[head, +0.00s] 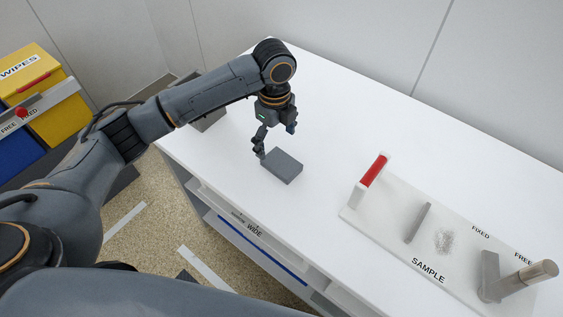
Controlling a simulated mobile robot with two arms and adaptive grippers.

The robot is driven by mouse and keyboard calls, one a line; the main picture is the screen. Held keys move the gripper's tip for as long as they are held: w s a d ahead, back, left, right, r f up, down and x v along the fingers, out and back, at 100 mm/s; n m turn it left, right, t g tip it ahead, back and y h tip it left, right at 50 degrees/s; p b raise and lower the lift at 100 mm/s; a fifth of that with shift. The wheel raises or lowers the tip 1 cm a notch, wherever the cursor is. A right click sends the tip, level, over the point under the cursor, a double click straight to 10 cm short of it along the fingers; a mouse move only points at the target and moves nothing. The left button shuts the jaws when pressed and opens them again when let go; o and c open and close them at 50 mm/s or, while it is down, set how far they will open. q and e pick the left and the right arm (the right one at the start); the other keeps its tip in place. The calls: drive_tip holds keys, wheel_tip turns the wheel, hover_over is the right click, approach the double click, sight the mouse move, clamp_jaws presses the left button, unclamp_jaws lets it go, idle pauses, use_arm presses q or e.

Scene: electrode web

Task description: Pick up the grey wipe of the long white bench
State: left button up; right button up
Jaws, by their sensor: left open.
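The grey wipe (283,167) is a small flat grey block lying on the long white bench (330,125), near its front edge. My left gripper (262,152) comes down from above and is open. Its fingertips are at the far left corner of the wipe, just over the bench. Whether a finger touches the wipe cannot be told. My right gripper is not in view.
A white sample board (395,215) with a red handle (374,170), a grey upright plate and a metal cylinder (538,270) stands on the right of the bench. A yellow wipes bin (45,90) and a blue bin (18,145) stand at far left. The bench middle is clear.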

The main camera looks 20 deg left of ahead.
sight(279, 161)
use_arm(q)
drive_tip(key=shift+f, duration=0.7)
drive_tip(key=shift+w+f, duration=0.15)
drive_tip(key=shift+f, duration=0.45)
drive_tip(key=f, duration=0.4)
drive_tip(key=shift+s+d+f+p, duration=0.2)
drive_tip(key=shift+d+p, duration=0.1)
drive_tip(key=shift+d, duration=0.1)
drive_tip(key=shift+f, duration=0.2)
drive_tip(key=shift+c, duration=0.4)
drive_tip(key=c, duration=0.9)
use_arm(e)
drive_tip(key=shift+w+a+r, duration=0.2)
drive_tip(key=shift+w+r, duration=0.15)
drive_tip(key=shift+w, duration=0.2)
